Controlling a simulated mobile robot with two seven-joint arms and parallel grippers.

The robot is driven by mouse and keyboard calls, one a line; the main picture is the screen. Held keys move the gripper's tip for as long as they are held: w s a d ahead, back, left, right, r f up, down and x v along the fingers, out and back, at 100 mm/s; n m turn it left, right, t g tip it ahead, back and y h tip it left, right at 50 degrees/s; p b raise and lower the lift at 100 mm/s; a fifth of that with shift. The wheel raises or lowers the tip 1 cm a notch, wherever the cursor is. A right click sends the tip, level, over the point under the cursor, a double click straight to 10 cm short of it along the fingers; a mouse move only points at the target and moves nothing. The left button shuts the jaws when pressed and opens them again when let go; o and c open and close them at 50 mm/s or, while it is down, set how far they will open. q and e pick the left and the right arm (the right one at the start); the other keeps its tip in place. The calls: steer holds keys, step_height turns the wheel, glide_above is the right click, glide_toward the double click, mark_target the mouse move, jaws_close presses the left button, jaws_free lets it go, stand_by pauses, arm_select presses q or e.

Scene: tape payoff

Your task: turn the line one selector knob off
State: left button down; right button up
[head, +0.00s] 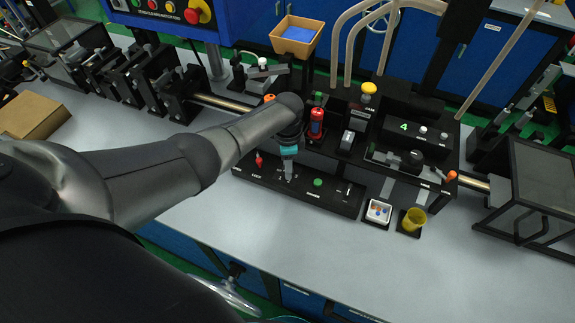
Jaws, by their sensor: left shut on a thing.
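A long black control panel (330,202) lies on the near part of the grey bench. My left gripper (288,174) points down onto it between a red switch (259,160) and a green button (317,182). It is shut on a small selector knob there, which the fingers mostly hide. I cannot read the knob's angle or its label clearly. Another small dark switch with a pale mark (348,190) sits towards the panel's right end. My right gripper is not in view.
Behind the panel stand a red cylinder (317,122), a yellow button (369,88) and a black box with a green "4" (418,132). The bench front is clear.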

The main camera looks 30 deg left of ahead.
arm_select(q)
steer(key=m, duration=0.5)
steer(key=shift+m+b, duration=0.35)
steer(key=shift+m, duration=0.05)
steer(key=m, duration=0.5)
steer(key=shift+d+b, duration=0.1)
steer(key=shift+b, duration=0.3)
steer(key=shift+m, duration=0.4)
steer(key=c, duration=0.5)
jaws_free()
steer(key=shift+r, duration=0.55)
step_height(320, 180, up, 14)
steer(key=p, duration=0.2)
steer(key=shift+w, duration=0.15)
